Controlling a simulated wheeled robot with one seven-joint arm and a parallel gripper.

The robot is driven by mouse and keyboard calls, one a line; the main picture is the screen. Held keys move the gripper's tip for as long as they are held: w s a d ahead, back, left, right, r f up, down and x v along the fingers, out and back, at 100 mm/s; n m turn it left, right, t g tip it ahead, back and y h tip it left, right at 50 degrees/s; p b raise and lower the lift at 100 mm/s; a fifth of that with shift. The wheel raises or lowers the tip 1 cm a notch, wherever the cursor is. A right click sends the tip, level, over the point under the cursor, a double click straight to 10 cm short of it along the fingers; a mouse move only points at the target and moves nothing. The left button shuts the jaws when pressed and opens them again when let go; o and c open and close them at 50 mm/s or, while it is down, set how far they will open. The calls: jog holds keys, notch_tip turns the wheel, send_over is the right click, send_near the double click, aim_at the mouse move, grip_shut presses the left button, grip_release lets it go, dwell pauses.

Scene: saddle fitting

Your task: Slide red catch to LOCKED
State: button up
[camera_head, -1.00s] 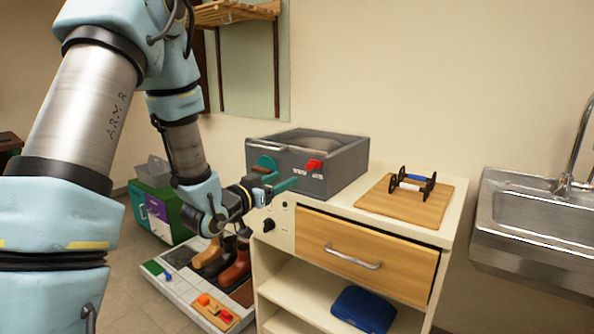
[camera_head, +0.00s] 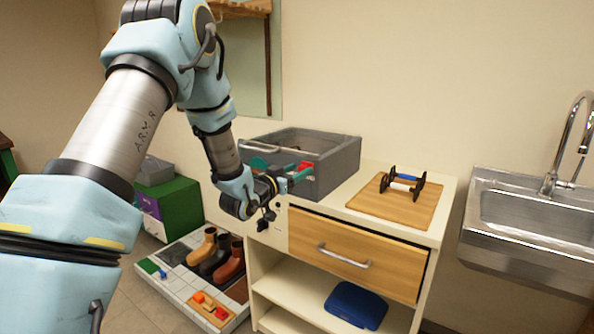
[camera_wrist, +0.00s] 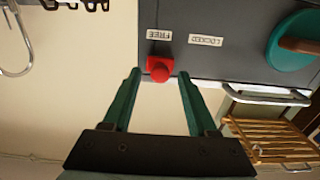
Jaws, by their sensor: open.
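The red catch (camera_wrist: 159,68) sits on the grey front of the box (camera_head: 338,172), by the FREE label (camera_wrist: 158,34) in the wrist view. The LOCKED label (camera_wrist: 205,40) is to the right of FREE there. My gripper (camera_wrist: 159,75) is open, with one teal finger on each side of the catch. The wrist view does not show whether either finger touches it. In the head view my gripper (camera_head: 292,179) is in front of the box face, partly covering the catch (camera_head: 304,167) and the labels.
The box stands on a cabinet with a wooden drawer (camera_head: 352,256). A wooden board (camera_head: 385,208) with a small black rack lies to its right. A sink (camera_head: 530,220) is further right. A round teal knob (camera_wrist: 292,42) is on the box face beyond LOCKED.

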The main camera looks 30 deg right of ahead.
grip_shut()
dwell(0.4)
dwell(0.9)
